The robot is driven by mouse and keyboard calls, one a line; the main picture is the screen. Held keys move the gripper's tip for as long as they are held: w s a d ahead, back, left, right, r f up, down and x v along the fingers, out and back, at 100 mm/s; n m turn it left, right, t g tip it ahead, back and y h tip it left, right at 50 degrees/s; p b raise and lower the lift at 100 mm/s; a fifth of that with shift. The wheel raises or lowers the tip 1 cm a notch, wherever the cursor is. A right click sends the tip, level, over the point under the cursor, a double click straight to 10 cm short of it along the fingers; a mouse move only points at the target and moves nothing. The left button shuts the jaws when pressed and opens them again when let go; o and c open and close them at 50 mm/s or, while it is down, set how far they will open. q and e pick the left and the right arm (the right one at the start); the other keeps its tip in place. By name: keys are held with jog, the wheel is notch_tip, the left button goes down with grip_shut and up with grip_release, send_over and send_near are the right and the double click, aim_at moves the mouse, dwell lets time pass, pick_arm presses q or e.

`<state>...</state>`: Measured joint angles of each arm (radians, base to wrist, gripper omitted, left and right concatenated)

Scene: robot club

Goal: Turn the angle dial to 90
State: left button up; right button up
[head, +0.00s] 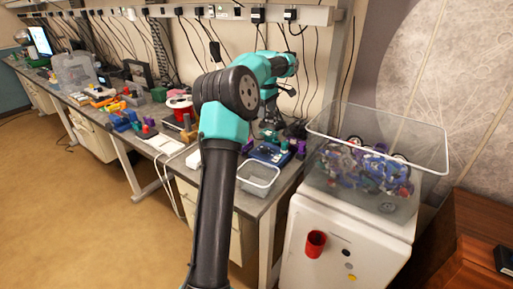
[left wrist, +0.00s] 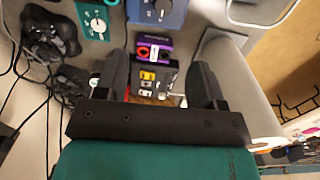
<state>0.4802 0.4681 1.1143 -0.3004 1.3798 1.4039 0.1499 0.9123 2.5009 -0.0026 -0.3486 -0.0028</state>
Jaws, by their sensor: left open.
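In the head view the gripper (head: 270,118) is dark and small above the bench's near end, by a blue device (head: 268,153).
A grey basket (head: 258,186) stands at the bench's front edge. A clear tub (head: 330,135) of robot parts stands on a white cabinet (head: 340,225) at right. Several tools and parts crowd the bench to the left; cables hang behind it.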

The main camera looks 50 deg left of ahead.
aim_at(264, 147)
pick_arm(q)
jog(key=shift+s+a+f, duration=0.15)
jog(key=shift+s, duration=0.05)
notch_tip(264, 147, down, 17)
jog(key=shift+f, duration=0.2)
dwell(0.7)
jog(key=c, duration=0.9)
